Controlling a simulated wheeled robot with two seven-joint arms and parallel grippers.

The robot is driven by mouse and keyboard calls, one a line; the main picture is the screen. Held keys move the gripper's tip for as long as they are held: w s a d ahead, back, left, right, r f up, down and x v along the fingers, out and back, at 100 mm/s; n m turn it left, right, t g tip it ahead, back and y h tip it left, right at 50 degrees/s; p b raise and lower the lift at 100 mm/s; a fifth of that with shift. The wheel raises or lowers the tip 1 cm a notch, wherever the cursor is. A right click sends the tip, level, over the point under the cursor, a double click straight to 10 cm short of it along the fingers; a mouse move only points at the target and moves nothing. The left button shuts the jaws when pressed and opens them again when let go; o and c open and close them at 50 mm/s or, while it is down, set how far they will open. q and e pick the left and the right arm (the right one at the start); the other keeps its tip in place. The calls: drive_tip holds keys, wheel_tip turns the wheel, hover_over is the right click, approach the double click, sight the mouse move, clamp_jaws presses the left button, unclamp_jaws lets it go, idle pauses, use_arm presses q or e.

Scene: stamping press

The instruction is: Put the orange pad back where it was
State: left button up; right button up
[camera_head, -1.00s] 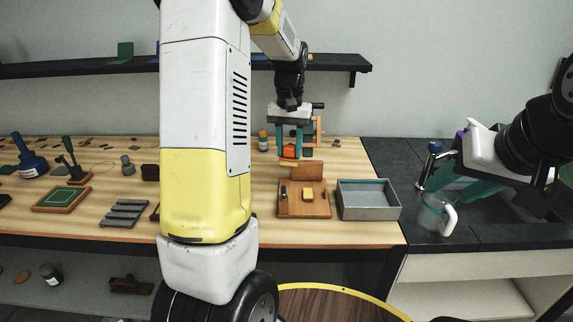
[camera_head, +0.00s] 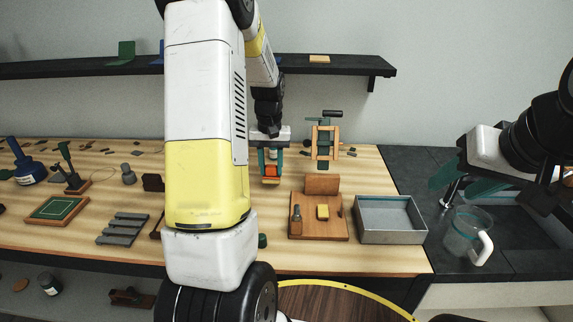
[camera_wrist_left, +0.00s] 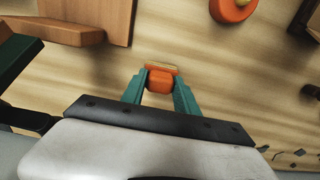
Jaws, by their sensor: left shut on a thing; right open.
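The orange pad (camera_head: 271,171), with a light wooden face, is between the fingers of my left gripper (camera_head: 270,165). The left wrist view shows the pad (camera_wrist_left: 160,82) pinched between the teal fingertips, with the light table behind it. In the head view the pad is left of and behind a wooden board (camera_head: 335,228) with an upright back block. I cannot tell its exact height above the table. My right gripper (camera_head: 465,183) is open and empty at the right, above the dark counter near a clear jug.
A grey tray (camera_head: 390,238) stands right of the board, and a wooden-framed press (camera_head: 324,142) behind it. The clear jug (camera_head: 468,235) is on the dark counter. A round orange object (camera_wrist_left: 232,8) lies ahead in the wrist view. The green-topped pad (camera_head: 57,209) is far left.

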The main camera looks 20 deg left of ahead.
sight(271, 166)
use_arm(q)
drive_tip(key=shift+f, duration=1.25)
drive_tip(key=shift+f, duration=0.15)
drive_tip(key=o, duration=1.2)
wheel_tip(271, 166, up, 12)
drive_tip(key=shift+r, duration=0.15)
drive_tip(key=s+d+r+m+t, duration=0.1)
drive_tip(key=s+d+r+t, duration=0.1)
drive_tip(key=s, duration=0.5)
drive_tip(key=s+d+r+m+t+h, duration=0.1)
drive_tip(key=s+d+r+t, duration=0.1)
drive_tip(key=s+d+r, duration=0.2)
drive_tip(key=s+d+r+m+t+h, duration=0.1)
drive_tip(key=s+d+r+t, duration=0.1)
drive_tip(key=s+d, duration=0.4)
drive_tip(key=shift+s+d+r+m, duration=0.25)
drive_tip(key=shift+s+r, duration=0.55)
drive_tip(key=shift+s, duration=1.75)
